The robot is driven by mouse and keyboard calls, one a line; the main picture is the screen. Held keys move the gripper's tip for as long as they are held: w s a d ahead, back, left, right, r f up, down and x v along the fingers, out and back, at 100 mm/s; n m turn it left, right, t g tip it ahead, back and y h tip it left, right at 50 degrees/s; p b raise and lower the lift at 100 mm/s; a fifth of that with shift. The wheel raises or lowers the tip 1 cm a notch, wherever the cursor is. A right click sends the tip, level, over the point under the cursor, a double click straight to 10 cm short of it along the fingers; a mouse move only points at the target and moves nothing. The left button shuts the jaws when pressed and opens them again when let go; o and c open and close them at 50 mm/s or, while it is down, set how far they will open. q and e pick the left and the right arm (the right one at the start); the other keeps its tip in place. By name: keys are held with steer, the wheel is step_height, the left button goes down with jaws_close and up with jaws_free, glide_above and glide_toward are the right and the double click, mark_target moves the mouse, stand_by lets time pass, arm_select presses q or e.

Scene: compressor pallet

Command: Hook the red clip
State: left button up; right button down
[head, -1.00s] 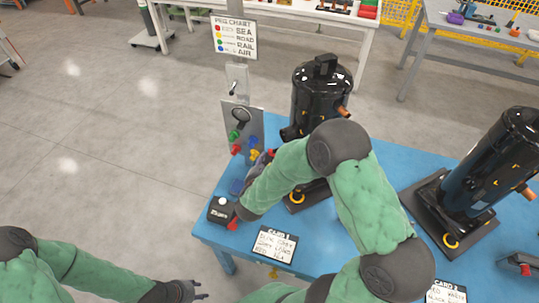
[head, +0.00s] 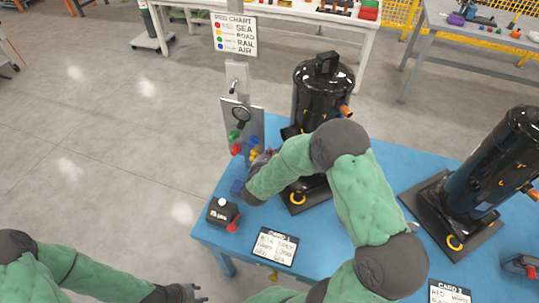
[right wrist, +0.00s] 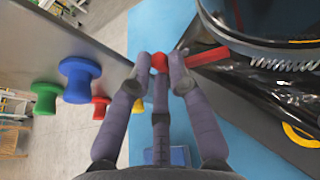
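A red clip (right wrist: 208,56), a slim bar with a rounded end, shows in the right wrist view beside the black compressor. My right gripper (right wrist: 161,66) has its fingertips closed around the rounded end. In the head view my right gripper (head: 262,160) is small and partly hidden by its own arm, between the peg panel and the near compressor (head: 322,95). The panel (head: 240,112) carries red (head: 236,149), green, blue and yellow pegs. My left gripper (head: 192,293) is at the bottom edge, empty, its dark fingers apart.
A blue table (head: 215,240) carries the compressors. A dark box (head: 222,212) with a white button and red part stands at its left corner, near a white card (head: 274,246). A second compressor (head: 490,165) stands right. Open floor lies left.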

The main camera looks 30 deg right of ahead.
steer(key=shift+w+d+m+g+h+b, duration=0.3)
steer(key=shift+w+m+g+h+b, duration=0.15)
steer(key=shift+m+g+h, duration=0.55)
steer(key=shift+w+d+m+g+h, duration=0.25)
steer(key=shift+d+m+g+h, duration=0.15)
steer(key=shift+m+g, duration=0.45)
steer(key=shift+w+d+m+g+h, duration=0.25)
steer(key=shift+m+g+h, duration=0.25)
steer(key=shift+m+g, duration=0.3)
steer(key=c, duration=1.2)
jaws_free()
steer(key=shift+t, duration=0.25)
